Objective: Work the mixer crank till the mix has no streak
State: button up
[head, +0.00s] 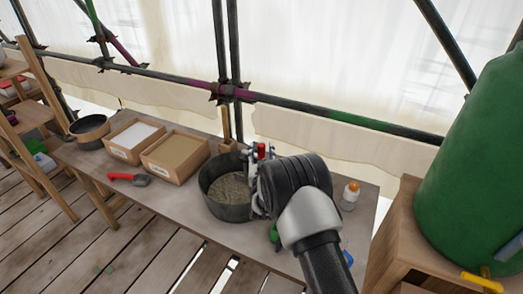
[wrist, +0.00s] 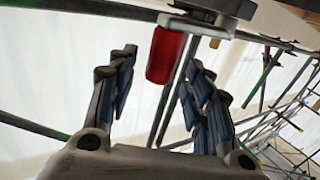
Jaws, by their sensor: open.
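The mixer is a dark round tub (head: 224,212) on the bench, holding a grey-brown mix (head: 230,187). Any streak in the mix is too small to tell. The crank's red handle (head: 261,151) stands up at the tub's right side, partly hidden by my arm. My gripper (head: 256,185) is beside the tub's right rim, mostly behind my wrist. In the wrist view, my gripper (wrist: 162,62) is open with its fingers spread. The red handle (wrist: 165,54) shows between and beyond the fingertips, with a metal crank arm above it. No finger visibly touches it.
On the bench, two wooden boxes of white powder (head: 138,134) and sand (head: 176,152), a red-handled trowel (head: 127,177) and a pan (head: 89,129) lie left. An orange-capped bottle (head: 350,196) stands right. A green barrel (head: 475,170) is far right. Scaffold poles (head: 300,113) run behind.

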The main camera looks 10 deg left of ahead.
jog(key=shift+w+a, duration=0.15)
jog(key=shift+w, duration=1.25)
grip_shut()
